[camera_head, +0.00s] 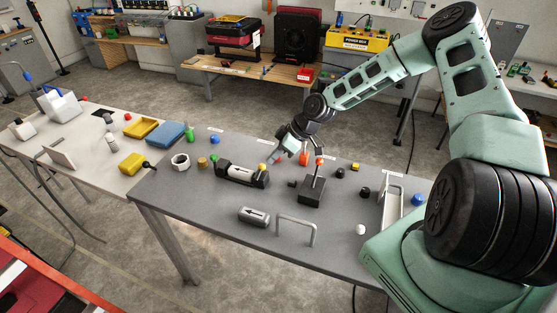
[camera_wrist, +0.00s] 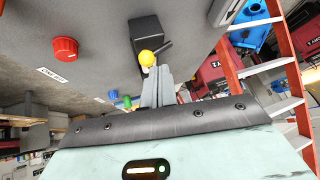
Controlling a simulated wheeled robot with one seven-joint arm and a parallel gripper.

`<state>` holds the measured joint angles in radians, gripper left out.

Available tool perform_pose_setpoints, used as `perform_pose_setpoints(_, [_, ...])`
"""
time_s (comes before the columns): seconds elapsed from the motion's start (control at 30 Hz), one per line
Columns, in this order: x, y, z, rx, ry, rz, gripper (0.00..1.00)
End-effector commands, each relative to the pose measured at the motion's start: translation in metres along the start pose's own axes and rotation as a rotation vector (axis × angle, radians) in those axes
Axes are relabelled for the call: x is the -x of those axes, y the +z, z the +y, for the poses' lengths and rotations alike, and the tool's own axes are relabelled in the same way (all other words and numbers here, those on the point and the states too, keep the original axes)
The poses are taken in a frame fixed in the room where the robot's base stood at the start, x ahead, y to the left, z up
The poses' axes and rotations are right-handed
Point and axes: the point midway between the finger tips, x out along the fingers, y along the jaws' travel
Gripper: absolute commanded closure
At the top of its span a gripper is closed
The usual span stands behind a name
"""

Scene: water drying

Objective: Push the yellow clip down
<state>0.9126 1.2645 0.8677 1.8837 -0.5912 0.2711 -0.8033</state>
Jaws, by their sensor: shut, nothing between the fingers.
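The yellow clip (camera_head: 262,167) shows as a small rounded yellow end on the right black end block of a holder (camera_head: 241,175) with a pale cylinder, on the grey table. In the wrist view the yellow clip (camera_wrist: 147,58) sits beside a dark block (camera_wrist: 146,32), right at the fingertips. My gripper (camera_head: 272,159) is shut and empty, reaching down from the right close to the clip. In the wrist view my gripper's tips (camera_wrist: 160,72) lie together just beside the clip. Whether they touch it I cannot tell.
A dark block with an orange-topped lever (camera_head: 312,191) stands right of the holder. A grey arrow-marked block (camera_head: 254,216) and a grey handle (camera_head: 297,228) lie in front. The near-left tabletop is clear.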

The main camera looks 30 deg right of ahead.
Motion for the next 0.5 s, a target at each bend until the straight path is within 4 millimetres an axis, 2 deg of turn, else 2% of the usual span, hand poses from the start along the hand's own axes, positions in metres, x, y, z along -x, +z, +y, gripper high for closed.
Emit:
perform_pose_setpoints(0.27, [0.028, 0.007, 0.015, -0.002, 0.003, 0.001, 1.00])
perform_pose_setpoints(0.5, [0.062, 0.015, 0.031, -0.002, 0.003, 0.001, 1.00])
